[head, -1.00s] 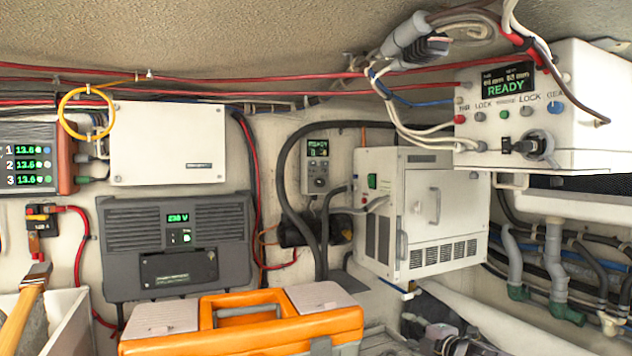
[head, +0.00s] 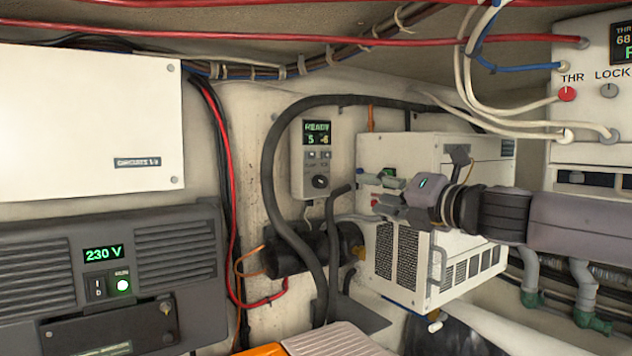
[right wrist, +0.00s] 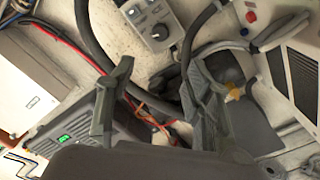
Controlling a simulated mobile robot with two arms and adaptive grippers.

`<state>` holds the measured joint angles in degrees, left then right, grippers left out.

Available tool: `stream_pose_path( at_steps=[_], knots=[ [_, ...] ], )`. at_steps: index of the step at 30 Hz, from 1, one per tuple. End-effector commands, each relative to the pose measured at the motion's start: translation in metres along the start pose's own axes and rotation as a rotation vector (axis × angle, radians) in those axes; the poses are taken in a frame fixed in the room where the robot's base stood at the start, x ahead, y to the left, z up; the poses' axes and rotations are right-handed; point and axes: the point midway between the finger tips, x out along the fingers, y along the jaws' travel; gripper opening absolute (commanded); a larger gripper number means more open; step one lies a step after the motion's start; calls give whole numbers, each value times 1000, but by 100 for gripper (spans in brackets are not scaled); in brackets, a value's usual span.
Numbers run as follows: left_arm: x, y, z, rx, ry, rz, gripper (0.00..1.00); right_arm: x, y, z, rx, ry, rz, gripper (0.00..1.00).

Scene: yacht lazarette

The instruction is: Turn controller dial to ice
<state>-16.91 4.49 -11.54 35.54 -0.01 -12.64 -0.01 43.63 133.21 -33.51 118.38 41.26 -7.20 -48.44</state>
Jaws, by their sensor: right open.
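The controller (head: 317,160) is a small light-grey box on the back wall with a green display above, reading READY with small figures below. Its dark round dial (head: 320,182) sits low on its face, above a thin cable; I cannot read the dial's setting. In the right wrist view the dial (right wrist: 160,31) shows beyond the fingertips. My right gripper (head: 382,194) reaches in from the right, in front of the white cabinet and to the right of the controller. It is open and empty, its fingers (right wrist: 160,68) spread apart and clear of the dial. My left gripper is not in view.
A thick black hose (head: 271,180) arches around the controller. A white cabinet (head: 400,150) stands to its right and a black cylinder (head: 295,252) lies below. A dark grey 230 V unit (head: 150,240) is at left. Loose white wires (head: 500,115) hang at upper right.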

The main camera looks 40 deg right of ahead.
Motion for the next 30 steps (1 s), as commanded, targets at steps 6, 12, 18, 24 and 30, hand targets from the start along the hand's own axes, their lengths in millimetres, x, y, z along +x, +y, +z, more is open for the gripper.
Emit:
stream_pose_path(
  at_steps=[6, 12, 18, 24, 30],
  knots=[
    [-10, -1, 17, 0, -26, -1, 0, 37, 1, 0, 6, 6, 1, 47],
    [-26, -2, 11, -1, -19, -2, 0, 78, 2, 1, 8, 6, 0, 47],
    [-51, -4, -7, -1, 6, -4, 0, 112, 2, 2, 11, 4, -2, 47],
    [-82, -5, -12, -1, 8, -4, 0, 134, 6, 2, 7, 8, 1, 47],
    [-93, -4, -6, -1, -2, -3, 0, 146, -1, 1, 1, 0, -6, 47]
  ],
)
